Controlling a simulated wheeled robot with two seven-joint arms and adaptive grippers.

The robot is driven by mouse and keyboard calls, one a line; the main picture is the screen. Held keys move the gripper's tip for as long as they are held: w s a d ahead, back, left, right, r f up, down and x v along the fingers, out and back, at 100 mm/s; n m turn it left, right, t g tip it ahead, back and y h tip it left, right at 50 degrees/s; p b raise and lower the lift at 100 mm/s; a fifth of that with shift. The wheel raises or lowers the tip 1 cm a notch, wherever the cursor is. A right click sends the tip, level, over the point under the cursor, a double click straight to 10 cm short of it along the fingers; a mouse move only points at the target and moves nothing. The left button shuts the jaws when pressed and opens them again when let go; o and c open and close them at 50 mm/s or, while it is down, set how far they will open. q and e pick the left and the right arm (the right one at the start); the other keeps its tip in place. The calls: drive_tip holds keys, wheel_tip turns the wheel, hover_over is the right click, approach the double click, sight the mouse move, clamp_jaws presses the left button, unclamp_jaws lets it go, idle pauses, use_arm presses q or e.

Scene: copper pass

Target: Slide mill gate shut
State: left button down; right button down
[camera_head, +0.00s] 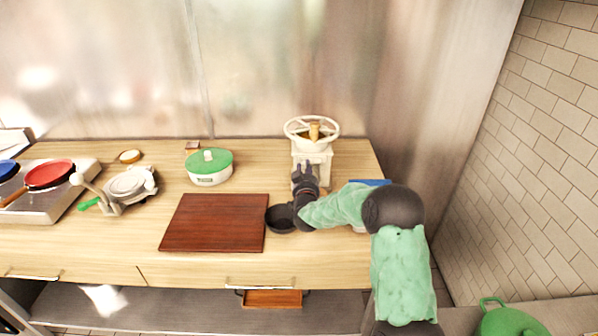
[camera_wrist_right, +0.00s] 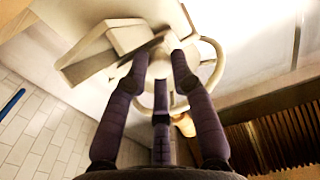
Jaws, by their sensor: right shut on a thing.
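The cream mill (camera_head: 313,158), with a round wheel-like rim on top, stands upright at the back right of the wooden counter. My right gripper (camera_head: 305,172) is at the mill's front, with its dark fingers against the body. My left gripper is not in view.
A dark red board (camera_head: 215,223) and a small black pan (camera_head: 281,218) lie in front of the mill. A green-lidded pot (camera_head: 208,167), a cranked metal device (camera_head: 128,186) and a hob with a red pan (camera_head: 50,174) stand to the left.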

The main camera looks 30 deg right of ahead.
drive_tip(key=shift+d, duration=0.15)
drive_tip(key=c, duration=1.1)
unclamp_jaws()
drive_tip(key=shift+s+d, duration=0.15)
drive_tip(key=shift+s, duration=0.05)
drive_tip(key=shift+o, duration=0.2)
drive_tip(key=v, duration=1.2)
drive_tip(key=shift+w+f, duration=0.1)
